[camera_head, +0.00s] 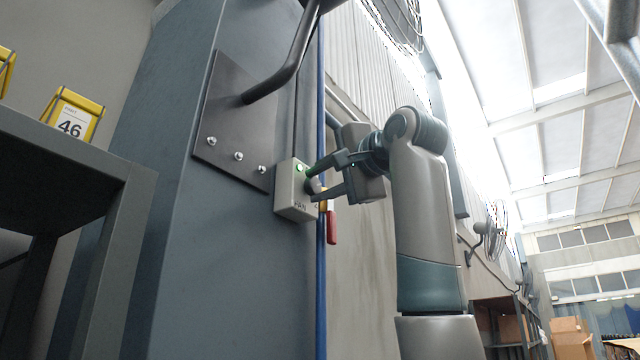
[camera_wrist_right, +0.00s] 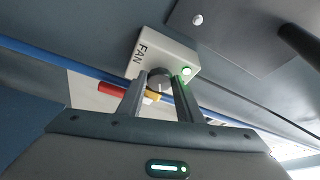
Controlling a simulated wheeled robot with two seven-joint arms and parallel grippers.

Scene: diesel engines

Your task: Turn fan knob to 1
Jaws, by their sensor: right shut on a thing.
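The fan control box (camera_head: 291,196) is a small pale box marked FAN on the blue-grey column, with a lit green light. In the right wrist view the box (camera_wrist_right: 178,52) shows its FAN lettering and the green light beside the round grey fan knob (camera_wrist_right: 160,76). My right gripper (camera_head: 314,183) reaches the box from the right, its fingers on either side of the knob and shut on it. In the right wrist view the gripper (camera_wrist_right: 160,88) covers part of the knob, and I cannot read its setting. My left gripper is not in view.
A dark plate (camera_head: 228,125) with bolts and a bent bar sits on the column above the box. A blue pipe (camera_head: 321,270) runs down beside the box, with a red handle (camera_head: 331,227) close below my gripper. A dark shelf (camera_head: 70,160) stands at left.

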